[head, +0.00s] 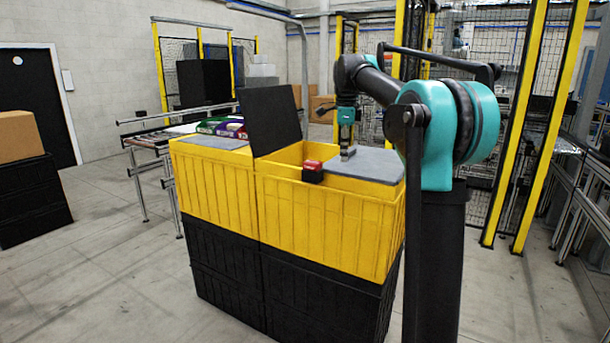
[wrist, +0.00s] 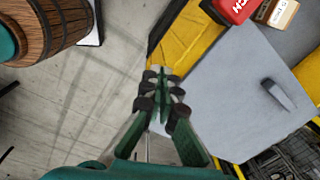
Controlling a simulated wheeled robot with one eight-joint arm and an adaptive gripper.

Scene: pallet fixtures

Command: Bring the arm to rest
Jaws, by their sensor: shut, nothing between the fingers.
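In the wrist view my gripper (wrist: 160,78) is shut with nothing between its fingers. Behind its fingertips are the pale floor and the edge of a yellow crate (wrist: 180,38). In the head view my arm bends over at the upper right, and its end hangs over the yellow crate (head: 325,218). The exact gap between the gripper and the crate is hard to tell. A grey lid (head: 372,168) with a raised handle (head: 348,153) covers part of this crate. The lid also shows in the wrist view (wrist: 225,100), to the right of the gripper.
A red item (head: 312,165) stands at the crate's opening, below a raised black panel (head: 272,120). A small cardboard box (wrist: 277,12) is beside it. A wooden barrel (wrist: 50,30) stands at left in the wrist view. Open floor (head: 110,270) lies to the left.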

